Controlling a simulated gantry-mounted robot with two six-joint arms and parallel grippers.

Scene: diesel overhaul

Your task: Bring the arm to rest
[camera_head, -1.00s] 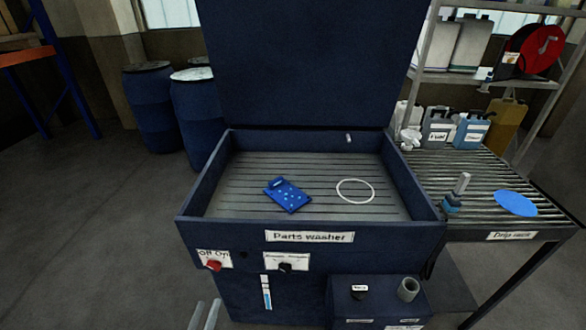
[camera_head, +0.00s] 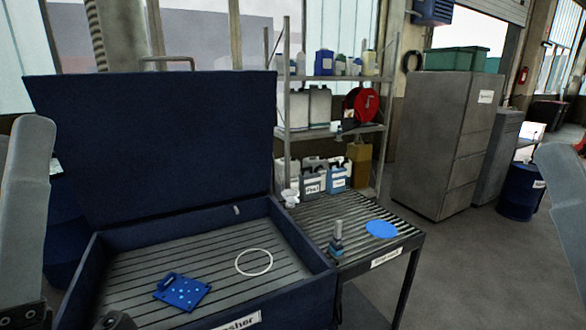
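A grey link of my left arm (camera_head: 28,215) stands at the left edge. A grey link of my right arm (camera_head: 565,215) stands at the right edge. I cannot see the fingers of either gripper. A small dark part (camera_head: 116,321) shows at the bottom left; I cannot tell what it is. The blue parts washer (camera_head: 150,150) stands with its lid up. In its basin lie a blue plate with holes (camera_head: 182,291) and, to its right, a white ring (camera_head: 238,264).
The drip rack (camera_head: 375,215) right of the washer bears a blue disc (camera_head: 381,229) and a blue-based upright tool (camera_head: 337,240). Shelves (camera_head: 325,133) with jugs and a red reel (camera_head: 361,105) stand behind. A grey cabinet (camera_head: 440,140) and blue drum (camera_head: 520,190) are farther right.

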